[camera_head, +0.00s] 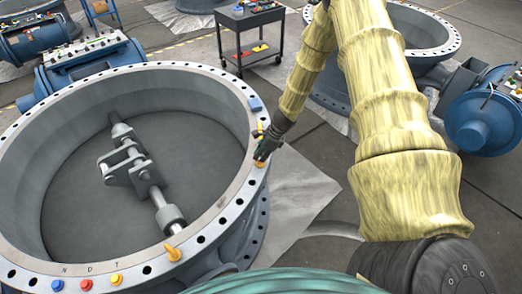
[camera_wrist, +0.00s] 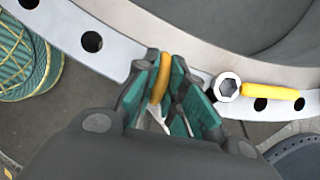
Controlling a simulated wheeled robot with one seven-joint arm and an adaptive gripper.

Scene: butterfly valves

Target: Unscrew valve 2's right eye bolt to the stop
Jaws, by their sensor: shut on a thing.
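A large grey butterfly valve (camera_head: 217,225) fills the left of the head view, its flange ringed with bolt holes. My gripper (camera_head: 264,153) is at the right side of this flange. In the wrist view my gripper (camera_wrist: 170,88), with green finger pads, is shut on an orange eye bolt (camera_wrist: 161,78) standing at the flange's outer edge. A bit of this eye bolt (camera_head: 260,164) shows under the gripper in the head view; its thread is hidden. A second orange eye bolt (camera_head: 173,253) stands on the near part of the flange. I see no valve number.
A yellow-handled socket tool (camera_wrist: 262,92) lies on the flange just right of my fingers. A blue block (camera_head: 255,104) sits further along the rim. A tool cart (camera_head: 250,40) and other valves stand behind.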

